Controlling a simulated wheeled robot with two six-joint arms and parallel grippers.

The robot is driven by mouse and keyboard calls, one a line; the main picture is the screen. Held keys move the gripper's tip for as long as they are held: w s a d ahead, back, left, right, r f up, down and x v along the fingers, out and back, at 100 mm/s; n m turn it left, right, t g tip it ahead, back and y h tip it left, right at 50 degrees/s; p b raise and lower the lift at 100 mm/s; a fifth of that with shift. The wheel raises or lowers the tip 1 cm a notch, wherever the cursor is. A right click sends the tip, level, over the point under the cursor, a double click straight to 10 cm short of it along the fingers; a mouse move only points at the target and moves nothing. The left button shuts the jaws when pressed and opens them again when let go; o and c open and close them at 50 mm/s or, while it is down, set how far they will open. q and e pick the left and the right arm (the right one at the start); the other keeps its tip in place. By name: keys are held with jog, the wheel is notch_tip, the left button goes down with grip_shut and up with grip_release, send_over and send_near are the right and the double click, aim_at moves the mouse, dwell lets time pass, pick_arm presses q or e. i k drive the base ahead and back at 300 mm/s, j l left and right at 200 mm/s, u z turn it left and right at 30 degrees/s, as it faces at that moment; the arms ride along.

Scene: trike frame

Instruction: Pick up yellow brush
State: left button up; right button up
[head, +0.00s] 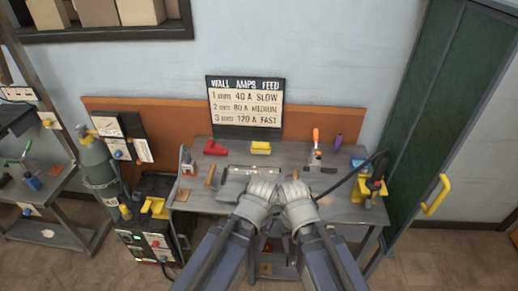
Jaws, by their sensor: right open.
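A small yellow block-shaped item (261,147), which looks like the yellow brush, lies at the back of the grey workbench (205,201), below the sign. Its underside has a paler band. My left gripper (263,188) and right gripper (292,187) are side by side over the front middle of the bench, nearer than the yellow item and apart from it. The right gripper is open, with nothing seen in it. The left gripper's fingers are hidden by its own grey hand part, so its opening cannot be told.
A red tool (214,148) lies left of the yellow item. An orange-handled tool (316,137) stands to its right, near a purple item (338,142). A flat metal piece (236,171) lies before my grippers. A sign (246,103) stands behind. A yellow holder (369,192) sits at right.

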aim_at(261, 148)
jog(key=z, duration=0.6)
jog(key=i+j+z, duration=0.1)
jog(key=j+z, duration=0.35)
jog(key=i+j+z, duration=0.1)
jog(key=j+z, duration=0.5)
jog(key=j, duration=1.1)
jog(key=k, duration=0.05)
